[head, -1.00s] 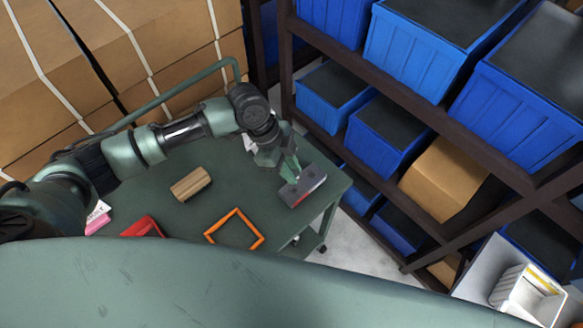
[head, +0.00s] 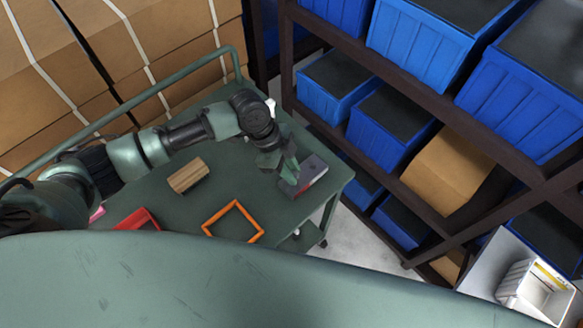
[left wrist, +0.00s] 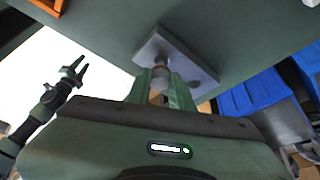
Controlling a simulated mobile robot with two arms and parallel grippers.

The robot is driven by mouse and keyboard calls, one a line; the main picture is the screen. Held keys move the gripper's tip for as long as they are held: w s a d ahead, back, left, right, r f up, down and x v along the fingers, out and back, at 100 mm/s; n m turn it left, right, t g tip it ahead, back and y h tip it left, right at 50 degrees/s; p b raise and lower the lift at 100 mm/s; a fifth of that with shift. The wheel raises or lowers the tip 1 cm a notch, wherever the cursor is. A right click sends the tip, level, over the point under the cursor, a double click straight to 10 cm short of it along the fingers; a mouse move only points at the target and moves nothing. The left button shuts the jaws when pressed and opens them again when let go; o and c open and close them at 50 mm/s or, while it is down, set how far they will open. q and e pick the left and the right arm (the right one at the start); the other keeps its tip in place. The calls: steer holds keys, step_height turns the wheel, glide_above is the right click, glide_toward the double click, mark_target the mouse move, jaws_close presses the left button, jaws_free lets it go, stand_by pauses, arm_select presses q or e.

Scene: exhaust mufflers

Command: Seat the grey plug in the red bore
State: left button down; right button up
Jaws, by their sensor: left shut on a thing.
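My left gripper (head: 291,176) is over the near left part of a grey block (head: 314,170) with a red side, near the right end of the green cart top. In the left wrist view the block (left wrist: 202,76) lies just beyond the fingertips. My left gripper (left wrist: 160,88) is shut on the grey plug (left wrist: 160,75), a short grey cylinder between its fingers. The plug's far end is at or very near the block; I cannot tell whether it is in a bore. The red bore is not clearly seen. My right gripper (left wrist: 77,70) shows open and empty at the left of the wrist view.
On the cart top (head: 255,185) are a ridged wooden block (head: 188,175), an orange square frame (head: 233,222) and a red tray (head: 138,219). A rail runs along the cart's back. A shelf with blue bins (head: 385,130) stands to the right; cardboard boxes stand behind.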

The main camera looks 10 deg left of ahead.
stand_by(0.6)
arm_select(q)
steer(key=shift+p, duration=0.7)
stand_by(1.0)
steer(key=shift+f+b, duration=0.85)
steer(key=shift+f, duration=0.4)
steer(key=c, duration=1.2)
jaws_free()
steer(key=shift+o, duration=0.2)
steer(key=shift+r, duration=0.1)
steer(key=b+v, duration=0.1)
steer(key=v, duration=0.6)
steer(key=shift+r+b, duration=0.3)
steer(key=shift+r, duration=0.1)
